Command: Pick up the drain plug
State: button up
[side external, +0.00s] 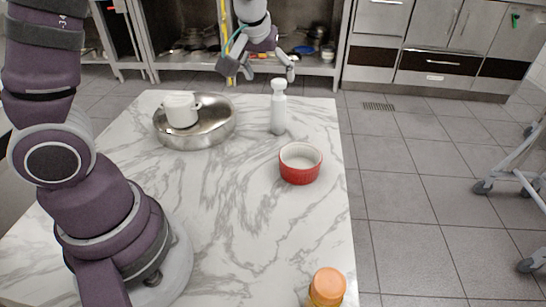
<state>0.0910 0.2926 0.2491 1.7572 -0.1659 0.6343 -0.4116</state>
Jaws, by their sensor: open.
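I cannot make out anything that is clearly a drain plug in the side external view. My gripper (260,72) is at the top middle, raised above the far part of the marble table. Its fingers are spread apart and nothing shows between them. A white two-handled piece (181,110) is at a round shiny metal pan (218,127) on the table's far left; I cannot tell whether it sits in or on the pan. The gripper is to the right of the pan and appears above a white bottle-like item with a round top (278,110).
A red ramekin (300,170) with a white inside stands near the table's right edge. An orange-capped container (327,288) is at the near right edge, partly cut off. The marble table (225,220) is clear in the middle. Steel cabinets (440,50) stand behind.

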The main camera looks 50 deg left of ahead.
aim_at(278, 98)
jog(key=shift+n+y, duration=0.6)
jog(key=shift+y, duration=0.2)
jog(key=x, duration=0.5)
jog(key=w+x, duration=0.1)
jog(key=x, duration=0.4)
jog(key=r+x, duration=0.1)
jog(key=x, duration=0.4)
jog(key=shift+w+a+f, duration=0.15)
jog(key=shift+w+a, duration=0.1)
jog(key=shift+a, duration=0.1)
jog(key=shift+c, duration=0.2)
jog(key=c, duration=1.2)
